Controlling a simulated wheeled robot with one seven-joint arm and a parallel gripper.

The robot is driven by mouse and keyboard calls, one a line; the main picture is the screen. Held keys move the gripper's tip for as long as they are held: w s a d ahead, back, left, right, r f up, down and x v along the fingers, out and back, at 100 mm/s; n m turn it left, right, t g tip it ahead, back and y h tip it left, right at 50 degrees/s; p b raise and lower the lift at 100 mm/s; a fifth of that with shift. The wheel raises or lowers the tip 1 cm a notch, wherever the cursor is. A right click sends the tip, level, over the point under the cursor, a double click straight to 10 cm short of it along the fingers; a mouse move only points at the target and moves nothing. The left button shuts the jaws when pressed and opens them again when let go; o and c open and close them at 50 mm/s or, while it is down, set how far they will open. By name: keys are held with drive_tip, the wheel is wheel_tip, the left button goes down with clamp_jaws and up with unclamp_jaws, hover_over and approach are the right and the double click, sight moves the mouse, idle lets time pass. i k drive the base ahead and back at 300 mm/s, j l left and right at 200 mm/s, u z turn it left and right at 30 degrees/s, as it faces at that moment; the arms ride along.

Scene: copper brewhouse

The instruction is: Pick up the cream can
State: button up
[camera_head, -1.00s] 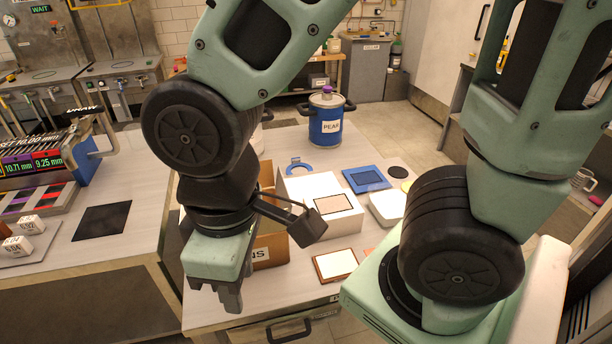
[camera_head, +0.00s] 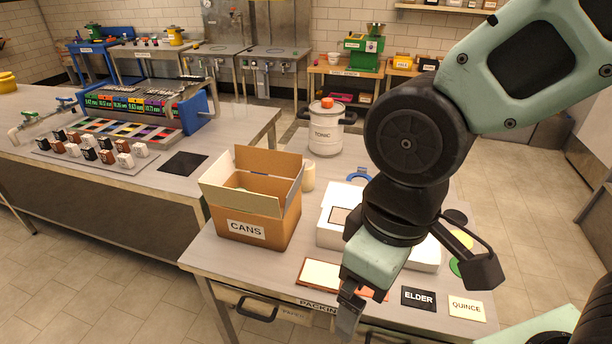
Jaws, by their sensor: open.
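A small cream cylinder, which looks like the cream can (camera_head: 308,177), stands on the packing table just behind and right of an open cardboard box marked CANS (camera_head: 250,232). The box's right flap edge is close to it and may hide part of it. Inside the box a pale shape shows, mostly hidden by the walls. My gripper (camera_head: 350,308) is open, points down and is apart from the cream can, near the table's front edge. Nothing shows between its fingers.
A white TONIC keg (camera_head: 326,130) with an orange cap stands behind the can. A white box (camera_head: 332,214) stands to its right, partly behind my arm. A framed pale panel (camera_head: 318,274), ELDER card (camera_head: 418,298) and QUINCE card (camera_head: 467,306) lie at the front.

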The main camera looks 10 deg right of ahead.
sight(308, 182)
drive_tip(key=i+j+z, duration=0.1)
drive_tip(key=z, duration=0.3)
drive_tip(key=j+z, duration=0.25)
drive_tip(key=z, duration=0.15)
drive_tip(key=i+j+z, duration=0.1)
drive_tip(key=j+z, duration=0.2)
drive_tip(key=j, duration=0.65)
drive_tip(key=j+z, duration=0.25)
drive_tip(key=j, duration=1.7)
